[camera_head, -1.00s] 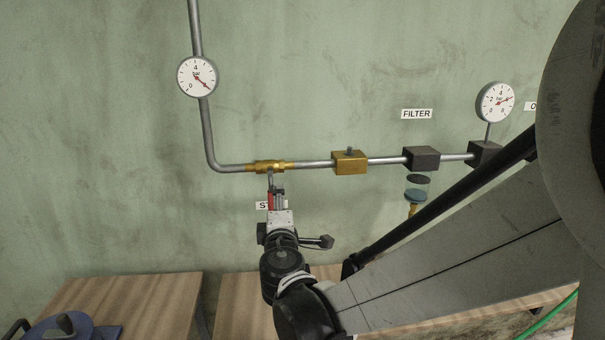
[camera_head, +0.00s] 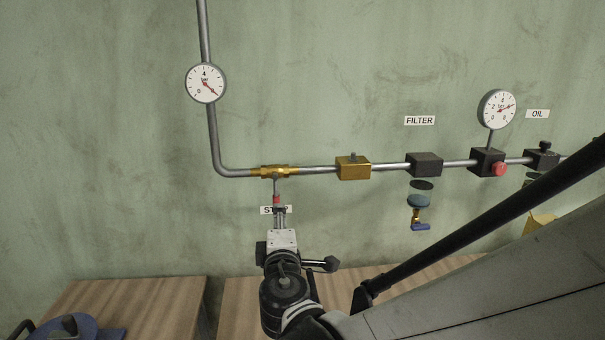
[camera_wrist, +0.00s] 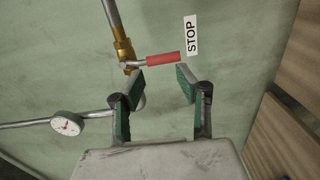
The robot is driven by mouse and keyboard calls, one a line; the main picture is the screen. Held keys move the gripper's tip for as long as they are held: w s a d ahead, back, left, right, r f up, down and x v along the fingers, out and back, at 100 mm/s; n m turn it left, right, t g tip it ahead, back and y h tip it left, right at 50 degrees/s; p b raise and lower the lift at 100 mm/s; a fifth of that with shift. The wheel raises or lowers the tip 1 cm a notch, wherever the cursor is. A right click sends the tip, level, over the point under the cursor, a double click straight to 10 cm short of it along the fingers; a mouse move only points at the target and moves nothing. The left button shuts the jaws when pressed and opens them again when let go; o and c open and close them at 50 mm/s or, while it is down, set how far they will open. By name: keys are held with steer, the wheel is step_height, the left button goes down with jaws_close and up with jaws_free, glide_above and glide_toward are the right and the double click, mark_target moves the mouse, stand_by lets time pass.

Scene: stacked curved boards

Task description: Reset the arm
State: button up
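My gripper (camera_wrist: 161,82) is open in the wrist view, with green pads on both fingers and nothing between them. Just beyond its fingertips is a red valve handle (camera_wrist: 163,58) on a brass valve (camera_wrist: 124,48). The handle appears apart from the fingers. In the head view my gripper (camera_head: 279,216) is below the brass valve (camera_head: 272,171). The handle's red end (camera_head: 276,199) shows just above it, and the handle hangs down from the pipe.
The STOP label (camera_wrist: 191,35) is beside the handle. A left gauge (camera_head: 206,83), yellow block (camera_head: 353,167), filter block (camera_head: 424,165), red button (camera_head: 500,169) and right gauge (camera_head: 497,109) line the pipe. Wooden tables (camera_head: 140,300) stand below.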

steer(key=s+d+f+m+g+h, duration=0.1)
steer(key=s+d+m+g+h, duration=0.3)
steer(key=d, duration=0.6)
steer(key=s+d+m+g+h, duration=0.1)
steer(key=s+d+m, duration=0.2)
steer(key=d+m, duration=0.6)
steer(key=s+d+f+m+g+y, duration=0.1)
steer(key=s+d+f+m+g, duration=0.1)
steer(key=s, duration=0.6)
steer(key=s+d+f+m+g+y, duration=0.2)
steer(key=s+d+f+m+g, duration=0.1)
steer(key=s, duration=0.6)
steer(key=shift+s+d+f+m+g, duration=0.25)
steer(key=shift+d+f+m+g, duration=0.15)
steer(key=shift+d+m, duration=0.1)
